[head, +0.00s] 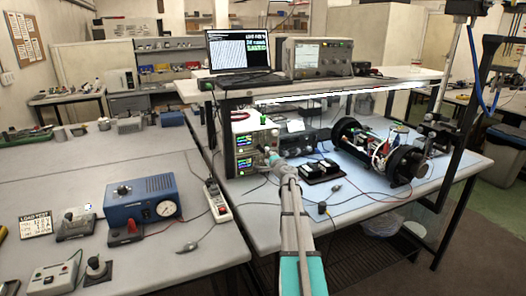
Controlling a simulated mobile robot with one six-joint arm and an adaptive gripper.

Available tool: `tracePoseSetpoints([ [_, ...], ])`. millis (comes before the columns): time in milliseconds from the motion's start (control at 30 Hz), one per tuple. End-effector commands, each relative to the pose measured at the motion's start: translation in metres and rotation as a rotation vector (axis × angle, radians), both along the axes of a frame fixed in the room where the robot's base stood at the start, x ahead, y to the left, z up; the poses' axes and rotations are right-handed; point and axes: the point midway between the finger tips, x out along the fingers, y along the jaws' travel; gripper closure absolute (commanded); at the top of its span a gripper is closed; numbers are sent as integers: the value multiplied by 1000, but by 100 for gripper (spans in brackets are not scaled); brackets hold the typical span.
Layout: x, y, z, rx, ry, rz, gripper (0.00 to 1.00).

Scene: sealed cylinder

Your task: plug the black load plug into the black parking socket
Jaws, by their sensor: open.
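My gripper (268,155) is at the far end of my arm, in front of the power supply (243,141) with green displays. It is open; its fingers are small and hard to make out, and I see nothing held in it. A black block (321,171) with pale marks on top lies on the bench to the right of my gripper; it may carry the black parking socket. A small black piece (322,208) with a thin cable lies nearer the front edge; I cannot tell whether it is the black load plug. Plugs at the power supply's front are partly hidden by my gripper.
A black-ended cylinder rig (405,166) stands on the right of the bench. A shelf (380,82) with a laptop and an instrument overhangs the back. A power strip (217,201) and a blue gauge box (142,200) are to the left. Loose cables cross the bench front.

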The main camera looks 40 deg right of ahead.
Motion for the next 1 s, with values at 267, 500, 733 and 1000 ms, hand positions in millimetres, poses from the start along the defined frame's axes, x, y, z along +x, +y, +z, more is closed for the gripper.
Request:
tracePoseSetpoints([
  [267, 31, -9, 0, 0, 0, 0, 31],
  [500, 50, -13, 0, 0, 0, 0, 31],
  [733, 57, -15, 0, 0, 0, -1, 31],
  [1000, 58, -15, 0, 0, 0, -2, 31],
])
